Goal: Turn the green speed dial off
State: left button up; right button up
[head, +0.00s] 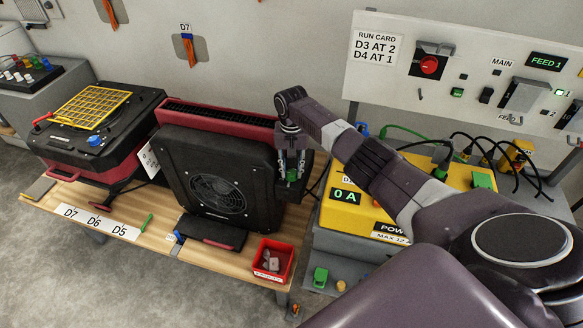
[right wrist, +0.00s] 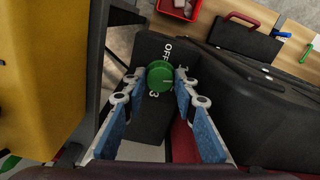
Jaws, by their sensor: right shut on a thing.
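The green speed dial (right wrist: 160,76) is on the dark side panel (right wrist: 149,48) of the black and red fan unit (head: 213,178). OFF is printed at one side of the dial and a 3 at another; a thin mark on the dial points toward the right of the right wrist view. My right gripper (head: 291,168) reaches down to the panel. In the right wrist view its blue-padded fingers (right wrist: 157,84) stand on both sides of the dial, shut on it. The dial (head: 292,176) is partly hidden by the fingers in the head view. My left gripper is not in view.
A red bin (head: 270,262) stands in front of the fan unit on the wooden bench (head: 162,243). A yellow power box (head: 345,213) reading 0 A is to the right, with cables behind it. A second unit with a yellow grille (head: 88,108) is at left.

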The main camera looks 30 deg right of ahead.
jog(key=n, duration=0.3)
jog(key=shift+n, duration=0.4)
jog(key=n, duration=0.3)
jog(key=shift+n+p, duration=0.3)
jog(key=n, duration=0.4)
jog(key=shift+n, duration=2)
jog(key=o, duration=0.9)
